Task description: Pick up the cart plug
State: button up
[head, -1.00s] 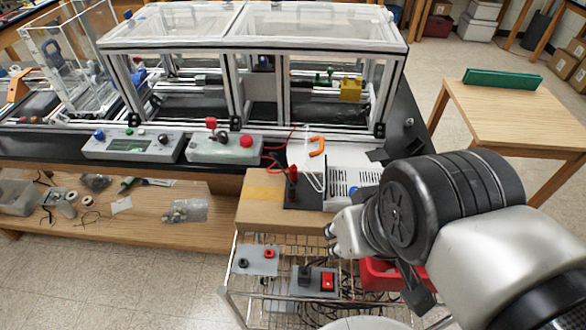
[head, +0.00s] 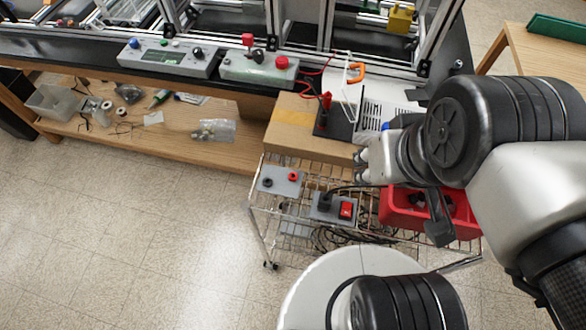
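A black plug (head: 326,200) stands upright in a grey socket box (head: 330,214) on the wire cart (head: 290,222); a dark cable runs from it to the right. A red rocker switch (head: 345,210) sits beside it on the box. My gripper (head: 361,168) hangs above and to the right of the plug, apart from it, beside the cardboard box. Its fingers are small and seen from the side, so whether they are open or shut is unclear. I see nothing held in it.
A red bin (head: 400,212) is on the right of the cart. A cardboard box (head: 290,128) stands behind, carrying a red plug (head: 326,101). Floor to the left is clear.

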aim_at(327, 100)
jog(key=k+j, duration=0.25)
jog(key=i+j+z, duration=0.2)
jog(key=j+z, duration=0.15)
jog(key=j, duration=0.5)
jog(key=j+z, duration=0.35)
jog(key=j, duration=0.5)
jog(key=j+z, duration=0.3)
jog(key=j, duration=0.6)
jog(key=i+j+z, duration=0.15)
jog(key=i, duration=0.25)
jog(key=i+j+z, duration=0.15)
jog(key=i, duration=0.25)
jog(key=j, duration=0.1)
